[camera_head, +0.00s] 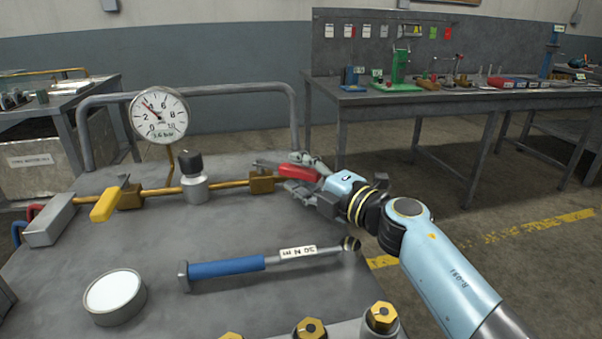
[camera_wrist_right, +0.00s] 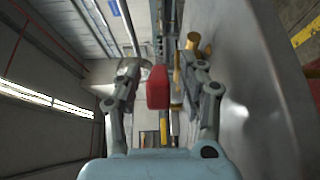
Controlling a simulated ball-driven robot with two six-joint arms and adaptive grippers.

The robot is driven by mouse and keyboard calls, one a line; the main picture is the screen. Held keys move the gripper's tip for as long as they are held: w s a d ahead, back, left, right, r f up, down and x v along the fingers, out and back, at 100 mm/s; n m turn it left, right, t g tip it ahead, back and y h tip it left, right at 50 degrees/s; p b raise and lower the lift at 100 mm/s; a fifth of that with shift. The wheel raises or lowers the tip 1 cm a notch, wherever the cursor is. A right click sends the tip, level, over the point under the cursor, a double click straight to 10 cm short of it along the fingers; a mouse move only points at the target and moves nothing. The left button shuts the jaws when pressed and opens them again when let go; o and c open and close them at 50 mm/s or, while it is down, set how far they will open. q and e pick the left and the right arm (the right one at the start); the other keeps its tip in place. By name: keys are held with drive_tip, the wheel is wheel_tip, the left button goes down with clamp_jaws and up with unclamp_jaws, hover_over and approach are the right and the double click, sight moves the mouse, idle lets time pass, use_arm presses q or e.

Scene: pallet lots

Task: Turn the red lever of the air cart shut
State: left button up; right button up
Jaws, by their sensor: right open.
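The red lever (camera_head: 299,172) sits at the right end of the brass pipe (camera_head: 229,183) on the air cart (camera_head: 228,220). My right gripper (camera_head: 290,173) is at the lever, with its fingers on either side of it. In the right wrist view the red lever (camera_wrist_right: 158,87) stands between the two open fingers of the right gripper (camera_wrist_right: 160,88), with a gap to each. The brass valve body (camera_head: 261,181) is just left of the fingertips. My left gripper is not in view.
A yellow lever (camera_head: 105,205), a black knob (camera_head: 191,164) and a pressure gauge (camera_head: 159,116) stand along the pipe. A blue-handled torque wrench (camera_head: 227,267) and a round white-topped dish (camera_head: 115,293) lie nearer. A grey rail (camera_head: 235,89) runs behind.

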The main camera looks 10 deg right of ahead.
drive_tip(key=v, duration=1.2)
